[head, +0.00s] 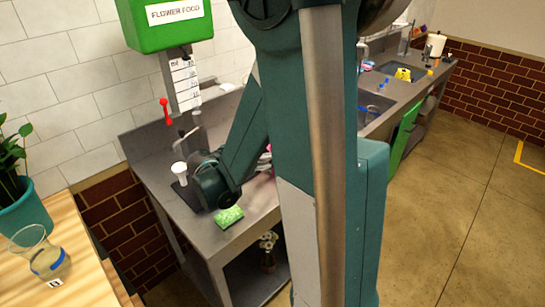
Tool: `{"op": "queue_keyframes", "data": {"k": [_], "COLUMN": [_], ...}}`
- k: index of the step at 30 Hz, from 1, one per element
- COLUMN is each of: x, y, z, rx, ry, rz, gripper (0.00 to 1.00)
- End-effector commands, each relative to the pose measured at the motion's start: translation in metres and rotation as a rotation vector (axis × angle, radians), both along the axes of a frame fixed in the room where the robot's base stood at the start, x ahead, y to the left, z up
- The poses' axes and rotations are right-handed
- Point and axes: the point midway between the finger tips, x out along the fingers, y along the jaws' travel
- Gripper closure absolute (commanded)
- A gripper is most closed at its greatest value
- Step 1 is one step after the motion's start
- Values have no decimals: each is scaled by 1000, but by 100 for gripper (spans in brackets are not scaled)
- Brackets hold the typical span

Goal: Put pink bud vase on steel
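The grey steel bench (250,203) runs along the tiled wall, from the middle of the picture to the back right. A small patch of pink (268,150) shows on the bench beside my arm. My arm covers most of it, so I cannot tell whether it is the pink bud vase. No other pink vase is visible. My arm crosses the middle of the picture and bends down to the near part of the bench. My gripper's fingers are hidden behind the arm, and what they hold cannot be seen.
A green sponge (229,217) lies near the bench's front edge. A wooden table (85,285) at left holds a glass vessel (38,255) and a potted plant (25,210).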

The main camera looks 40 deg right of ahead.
Motion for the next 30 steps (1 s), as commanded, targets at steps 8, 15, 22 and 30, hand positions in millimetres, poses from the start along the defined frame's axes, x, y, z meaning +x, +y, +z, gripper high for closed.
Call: {"op": "queue_keyframes", "data": {"k": [8,15,22,30], "x": [0,0,0,0], "y": [0,0,0,0], "z": [0,-3,-3,-1], "rx": [0,0,0,0], "ry": [0,0,0,0], "rz": [0,0,0,0], "gripper": [100,66,59,59]}}
